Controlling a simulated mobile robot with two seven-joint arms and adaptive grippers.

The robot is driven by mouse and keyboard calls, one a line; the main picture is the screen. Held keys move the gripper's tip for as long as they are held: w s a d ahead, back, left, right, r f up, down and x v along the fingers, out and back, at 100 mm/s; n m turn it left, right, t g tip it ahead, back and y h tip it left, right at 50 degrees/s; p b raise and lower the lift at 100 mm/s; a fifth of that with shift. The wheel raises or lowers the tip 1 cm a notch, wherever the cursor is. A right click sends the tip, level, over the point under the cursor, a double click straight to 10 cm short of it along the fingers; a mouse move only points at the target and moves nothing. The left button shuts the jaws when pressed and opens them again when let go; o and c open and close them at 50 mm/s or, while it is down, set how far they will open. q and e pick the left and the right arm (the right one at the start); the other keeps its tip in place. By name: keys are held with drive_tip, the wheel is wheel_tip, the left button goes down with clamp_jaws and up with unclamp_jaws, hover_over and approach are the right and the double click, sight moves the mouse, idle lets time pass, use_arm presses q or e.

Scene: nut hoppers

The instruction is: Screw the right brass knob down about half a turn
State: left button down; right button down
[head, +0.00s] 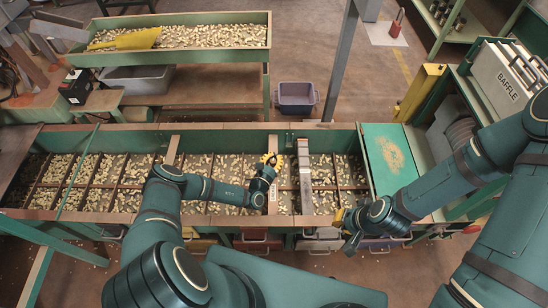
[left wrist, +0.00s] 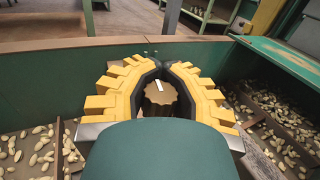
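A brass knob (left wrist: 161,93) with a scalloped edge and a white mark on its top stands between the yellow fingers of my left gripper (left wrist: 161,68) in the left wrist view. The dark pads bracket it on both sides; whether they press on it is unclear. Its lower part is hidden by my wrist. In the head view my left gripper (head: 269,159) is over the far side of the hopper trough, and the knob there is too small to make out. My right gripper (head: 345,228) hangs by the trough's front edge, apart from the knob; its fingers are too small to judge.
The long trough (head: 110,127) holds many nuts in divided compartments. A green panel (head: 392,160) lies further right. Behind are a raised nut tray (head: 190,55) with a yellow scoop (head: 128,40) and a purple bin (head: 296,97).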

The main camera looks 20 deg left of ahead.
use_arm(q)
drive_tip(key=m+h, duration=0.1)
drive_tip(key=m+g+h, duration=0.1)
drive_tip(key=h, duration=0.1)
drive_tip(key=m+h+b, duration=0.1)
drive_tip(key=shift+s+d+f+h, duration=0.25)
drive_tip(key=shift+h, duration=0.05)
drive_tip(key=m+g+h, duration=0.4)
drive_tip(key=h, duration=0.1)
drive_tip(key=shift+s+d, duration=0.15)
drive_tip(key=shift+d, duration=0.05)
drive_tip(key=m+g+h, duration=0.2)
drive_tip(key=g, duration=0.1)
drive_tip(key=m+g+h, duration=0.1)
drive_tip(key=m+g, duration=0.1)
drive_tip(key=shift+s+d+h, duration=0.15)
drive_tip(key=shift+s+h, duration=0.1)
drive_tip(key=shift+h, duration=0.05)
drive_tip(key=shift+s+r+m+g+h, duration=0.15)
drive_tip(key=shift+m+g+h, duration=0.65)
drive_tip(key=shift+m+g, duration=0.9)
drive_tip(key=shift+s+g, duration=0.1)
drive_tip(key=shift+g, duration=0.7)
drive_tip(key=c, duration=0.7)
unclamp_jaws()
drive_tip(key=shift+c, duration=0.2)
drive_tip(key=shift+r, duration=0.1)
